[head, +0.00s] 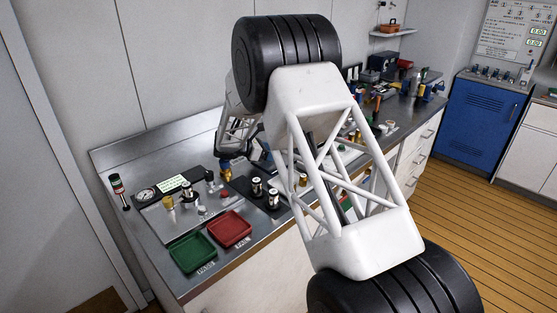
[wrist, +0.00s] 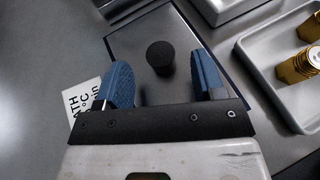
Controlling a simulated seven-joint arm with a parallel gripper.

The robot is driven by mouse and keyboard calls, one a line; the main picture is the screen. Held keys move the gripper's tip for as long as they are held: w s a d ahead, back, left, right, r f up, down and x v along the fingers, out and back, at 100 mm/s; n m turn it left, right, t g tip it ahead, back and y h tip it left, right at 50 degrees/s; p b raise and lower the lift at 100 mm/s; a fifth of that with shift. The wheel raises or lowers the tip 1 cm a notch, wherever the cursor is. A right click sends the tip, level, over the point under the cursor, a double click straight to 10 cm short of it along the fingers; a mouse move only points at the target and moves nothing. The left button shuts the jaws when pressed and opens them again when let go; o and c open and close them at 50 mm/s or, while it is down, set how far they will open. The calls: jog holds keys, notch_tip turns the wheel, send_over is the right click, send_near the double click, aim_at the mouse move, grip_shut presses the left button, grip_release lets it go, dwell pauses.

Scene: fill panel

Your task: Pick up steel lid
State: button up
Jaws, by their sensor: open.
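In the wrist view the steel lid (wrist: 142,36) looks like a flat grey plate with dark edges. A black round knob (wrist: 160,58) stands up from it. My gripper (wrist: 161,66) is open, with one blue ridged finger on each side of the knob. The knob shows between the fingertips, and I see space between it and each finger. How high the fingertips are above the plate is hard to tell. The gripper body hides the near part of the plate. In the head view my arm covers much of the bench, and I cannot make out the lid there.
In the wrist view a grey tray (wrist: 262,62) with brass pieces (wrist: 298,66) lies right of the plate. A printed white label (wrist: 82,105) is at left. In the head view green (head: 192,253) and red (head: 229,229) trays sit on the steel bench (head: 122,160).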

jog(key=shift+x, duration=1.4)
jog(key=c, duration=1.1)
jog(key=shift+r, duration=0.15)
jog(key=shift+r, duration=4.85)
